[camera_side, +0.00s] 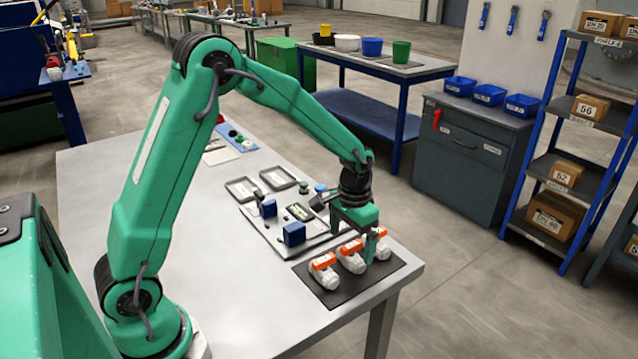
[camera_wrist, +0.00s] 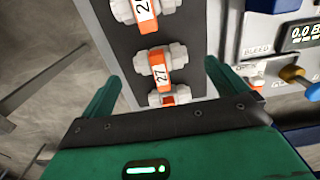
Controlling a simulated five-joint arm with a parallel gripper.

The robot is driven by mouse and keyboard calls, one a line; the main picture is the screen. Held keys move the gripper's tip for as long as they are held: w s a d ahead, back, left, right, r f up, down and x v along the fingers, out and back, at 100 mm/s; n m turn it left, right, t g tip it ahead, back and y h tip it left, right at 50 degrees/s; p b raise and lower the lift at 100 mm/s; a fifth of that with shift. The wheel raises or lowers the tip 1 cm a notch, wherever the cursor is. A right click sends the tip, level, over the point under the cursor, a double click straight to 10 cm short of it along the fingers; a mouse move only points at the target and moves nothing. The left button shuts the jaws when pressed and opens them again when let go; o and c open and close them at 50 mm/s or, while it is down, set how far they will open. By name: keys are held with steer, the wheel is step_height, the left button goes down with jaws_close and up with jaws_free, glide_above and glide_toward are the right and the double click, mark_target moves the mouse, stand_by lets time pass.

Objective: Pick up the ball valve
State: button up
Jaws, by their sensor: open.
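Three ball valves, white bodies with orange handles, lie in a row on a dark mat (camera_side: 345,290) at the table's front right corner. In the side view they are the near valve (camera_side: 325,276), the middle valve (camera_side: 351,262) and the far valve, partly hidden by my gripper (camera_side: 368,240). In the wrist view one handle reads "27" (camera_wrist: 159,66); another valve (camera_wrist: 145,10) is cut off by the top edge, and a third (camera_wrist: 172,97) is partly hidden behind my gripper. My gripper (camera_wrist: 161,74) is open above the row, its fingertips either side of the "27" valve in the picture.
A grey panel with a display (camera_wrist: 303,36), the word "BLEED" and a blue knob (camera_wrist: 314,91) lies right of the mat in the wrist view. In the side view, blue blocks (camera_side: 294,234) and grey trays (camera_side: 278,178) stand behind the mat. The table's near left is clear.

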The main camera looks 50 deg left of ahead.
mark_target(352, 244)
steer(key=shift+f, duration=0.1)
steer(key=shift+w+f, duration=0.15)
steer(key=shift+f, duration=2.4)
steer(key=c, duration=1.1)
steer(key=shift+c, duration=0.2)
steer(key=shift+r, duration=0.2)
